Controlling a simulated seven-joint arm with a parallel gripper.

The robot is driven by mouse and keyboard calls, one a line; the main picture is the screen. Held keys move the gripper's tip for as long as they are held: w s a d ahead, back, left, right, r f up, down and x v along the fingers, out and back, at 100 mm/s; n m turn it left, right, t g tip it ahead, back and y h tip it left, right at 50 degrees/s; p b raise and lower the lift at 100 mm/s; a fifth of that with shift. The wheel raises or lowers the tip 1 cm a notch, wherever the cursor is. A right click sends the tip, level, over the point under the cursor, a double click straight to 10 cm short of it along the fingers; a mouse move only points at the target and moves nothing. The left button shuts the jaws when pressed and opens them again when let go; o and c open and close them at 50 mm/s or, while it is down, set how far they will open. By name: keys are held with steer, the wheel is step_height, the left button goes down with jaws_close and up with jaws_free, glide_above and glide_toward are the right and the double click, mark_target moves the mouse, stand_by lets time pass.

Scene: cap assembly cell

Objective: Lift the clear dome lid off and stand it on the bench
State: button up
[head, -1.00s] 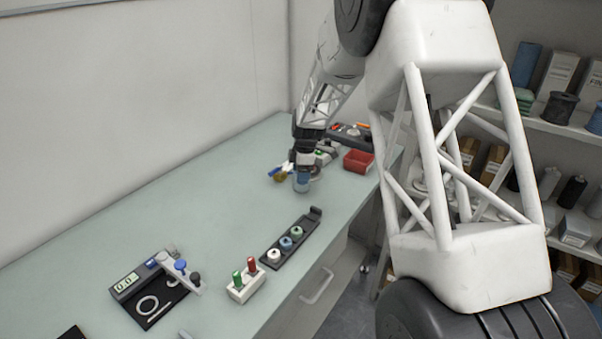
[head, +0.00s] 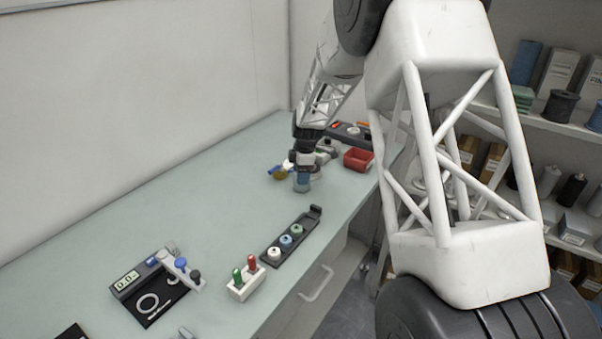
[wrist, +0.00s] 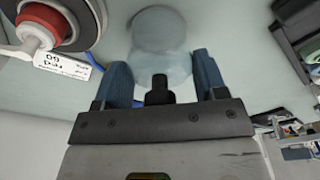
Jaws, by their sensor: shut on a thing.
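The clear dome lid (wrist: 160,60) is a pale bluish, see-through round shape at the top middle of the wrist view. It also shows as a small bluish shape under the arm's end in the head view (head: 302,182). My gripper (wrist: 162,78) has its two blue fingers on either side of the lid and is shut on it. A black knob-like piece shows between the fingers. In the head view my gripper (head: 303,163) is at the bench's far end, just above the lid. I cannot tell whether the lid touches anything below it.
A red-and-black round item with a white label (wrist: 68,64) is close on the left in the wrist view. A red bin (head: 358,160) stands right of the gripper. A dark rack with several caps (head: 291,238) lies nearer. The bench's left middle (head: 180,215) is clear.

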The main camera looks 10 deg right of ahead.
steer(key=shift+f, duration=0.2)
stand_by(0.3)
steer(key=o, duration=1.1)
steer(key=shift+c, duration=0.2)
steer(key=shift+r, duration=3.5)
